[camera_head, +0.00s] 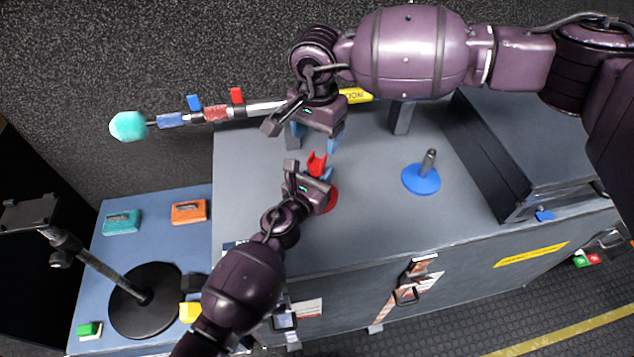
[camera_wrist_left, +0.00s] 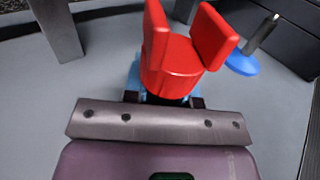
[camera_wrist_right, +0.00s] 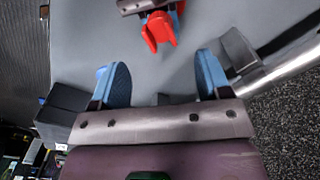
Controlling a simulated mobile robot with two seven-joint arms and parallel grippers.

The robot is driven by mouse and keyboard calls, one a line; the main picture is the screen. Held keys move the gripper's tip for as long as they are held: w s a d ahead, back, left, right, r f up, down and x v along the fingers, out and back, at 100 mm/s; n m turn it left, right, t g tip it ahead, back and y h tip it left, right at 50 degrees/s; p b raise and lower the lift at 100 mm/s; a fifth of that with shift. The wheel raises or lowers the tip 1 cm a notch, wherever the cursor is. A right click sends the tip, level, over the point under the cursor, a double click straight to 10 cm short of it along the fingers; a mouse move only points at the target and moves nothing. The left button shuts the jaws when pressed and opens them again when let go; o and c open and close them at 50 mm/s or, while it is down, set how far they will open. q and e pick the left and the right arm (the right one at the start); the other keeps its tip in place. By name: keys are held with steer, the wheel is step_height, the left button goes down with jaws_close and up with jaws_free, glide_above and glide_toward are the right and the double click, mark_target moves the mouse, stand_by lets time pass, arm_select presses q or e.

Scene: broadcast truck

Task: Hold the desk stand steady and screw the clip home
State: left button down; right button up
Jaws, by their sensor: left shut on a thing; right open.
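The red clip (camera_head: 317,164), a collar with two upright prongs, sits over the red desk stand, whose round red base (camera_head: 332,199) shows beside my left gripper. My left gripper (camera_head: 322,179) is shut on the stand just below the clip; in the left wrist view the clip (camera_wrist_left: 178,68) hides the grip itself. How far the clip is threaded on is hidden. My right gripper (camera_head: 313,138) is open and empty, behind and above the clip. In the right wrist view the clip (camera_wrist_right: 158,30) lies beyond the gap between its blue fingers.
A blue stand (camera_head: 421,179) with a bare grey post stands to the right. A boom pole with a teal tip (camera_head: 128,126) passes behind my right gripper. A dark case (camera_head: 490,165) bounds the worktop on the right. Teal (camera_head: 121,222) and orange (camera_head: 189,211) cassettes lie lower left.

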mark_target(317, 164)
steer(key=shift+f, duration=4)
steer(key=c, duration=0.9)
steer(key=o, duration=0.8)
steer(key=shift+o, duration=0.2)
steer(key=shift+r, duration=2.3)
